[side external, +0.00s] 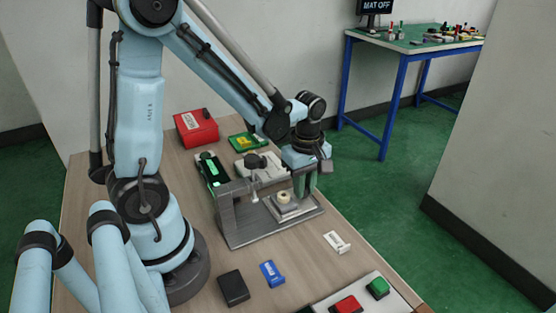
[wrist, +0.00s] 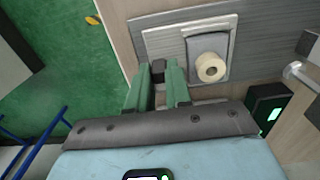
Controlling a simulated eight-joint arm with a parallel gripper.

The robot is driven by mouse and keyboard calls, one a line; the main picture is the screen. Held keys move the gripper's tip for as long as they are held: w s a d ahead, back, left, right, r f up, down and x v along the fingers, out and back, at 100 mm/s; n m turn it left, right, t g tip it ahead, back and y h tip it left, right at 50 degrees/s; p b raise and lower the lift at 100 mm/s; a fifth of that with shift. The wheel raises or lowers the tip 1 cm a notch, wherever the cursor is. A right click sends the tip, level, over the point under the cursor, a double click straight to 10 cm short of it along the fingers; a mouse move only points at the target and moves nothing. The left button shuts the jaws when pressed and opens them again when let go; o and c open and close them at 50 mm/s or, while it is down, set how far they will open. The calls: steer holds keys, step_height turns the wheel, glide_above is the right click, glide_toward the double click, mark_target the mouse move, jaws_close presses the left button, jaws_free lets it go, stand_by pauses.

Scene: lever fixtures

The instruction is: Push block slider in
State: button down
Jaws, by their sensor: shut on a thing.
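The steel fixture (side external: 240,229) stands on the table, with a light square plate (wrist: 160,42) on its base. On the plate is a grey block (wrist: 208,44) with a cream round knob (wrist: 211,67); the knob also shows in the side view (side external: 284,197). My gripper (wrist: 159,72) points at the plate's near side, left of the knob in the wrist view. Its green fingers are shut on a small dark block (wrist: 158,69). I cannot tell whether this dark block is joined to the slider. In the side view my gripper (side external: 303,188) is down beside the knob and partly hides the fixture.
A black-knobbed clamp (side external: 256,160) stands behind the fixture. A black device with a green screen (side external: 212,170) and a red box (side external: 196,127) are further back. A blue block (side external: 271,273), a black block (side external: 233,288) and a red button (side external: 347,304) lie in front.

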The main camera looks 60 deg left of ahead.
mark_target(292, 197)
steer(key=shift+s, duration=1.6)
steer(key=c, duration=1.3)
jaws_free()
steer(key=shift+r, duration=0.15)
steer(key=shift+r, duration=5.95)
